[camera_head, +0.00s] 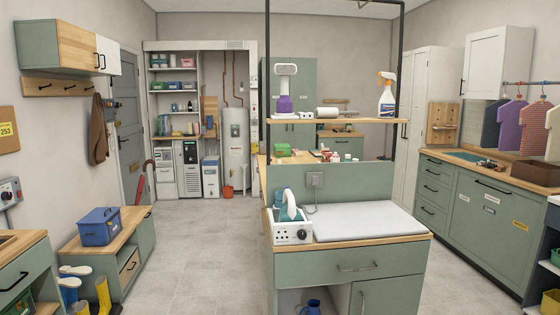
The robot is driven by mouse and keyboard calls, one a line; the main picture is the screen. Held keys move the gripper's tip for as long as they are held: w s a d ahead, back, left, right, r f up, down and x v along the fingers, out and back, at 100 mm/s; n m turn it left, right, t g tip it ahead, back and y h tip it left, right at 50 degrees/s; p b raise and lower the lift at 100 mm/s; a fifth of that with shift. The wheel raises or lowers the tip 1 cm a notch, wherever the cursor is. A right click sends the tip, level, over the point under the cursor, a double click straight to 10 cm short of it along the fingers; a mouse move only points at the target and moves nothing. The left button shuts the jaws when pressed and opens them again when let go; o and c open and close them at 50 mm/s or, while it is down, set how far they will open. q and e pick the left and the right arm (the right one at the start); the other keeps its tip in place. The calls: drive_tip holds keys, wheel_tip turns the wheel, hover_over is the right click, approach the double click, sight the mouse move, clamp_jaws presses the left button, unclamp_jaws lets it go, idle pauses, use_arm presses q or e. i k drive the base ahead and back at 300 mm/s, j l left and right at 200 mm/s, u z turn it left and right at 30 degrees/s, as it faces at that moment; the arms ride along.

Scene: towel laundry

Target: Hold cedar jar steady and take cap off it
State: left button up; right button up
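Neither of my grippers is in the camera_head view. I cannot pick out a cedar jar or its cap with certainty. Several small red, white and dark containers (335,156) stand on the worktop behind the green panel of the central island, too small to tell apart. A purple and white device (285,90) and a spray bottle with an orange head (387,94) stand on the wooden shelf above the island.
A bench with a blue box (99,226) and boots (104,296) are at the left. A green counter (480,215) lines the right. Floor (205,260) left of the island is clear.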

sight(279, 158)
drive_tip(key=i+j+u, duration=0.3)
drive_tip(key=i, duration=0.85)
drive_tip(key=i+u, duration=0.3)
drive_tip(key=i, duration=0.9)
drive_tip(key=i+z, duration=0.2)
drive_tip(key=i, duration=0.3)
drive_tip(key=i+j+z, duration=0.25)
drive_tip(key=i, duration=0.25)
drive_tip(key=i+j+z, duration=0.2)
drive_tip(key=i, duration=0.3)
drive_tip(key=i+j+z, duration=0.2)
drive_tip(key=i, duration=0.25)
drive_tip(key=j, duration=0.1)
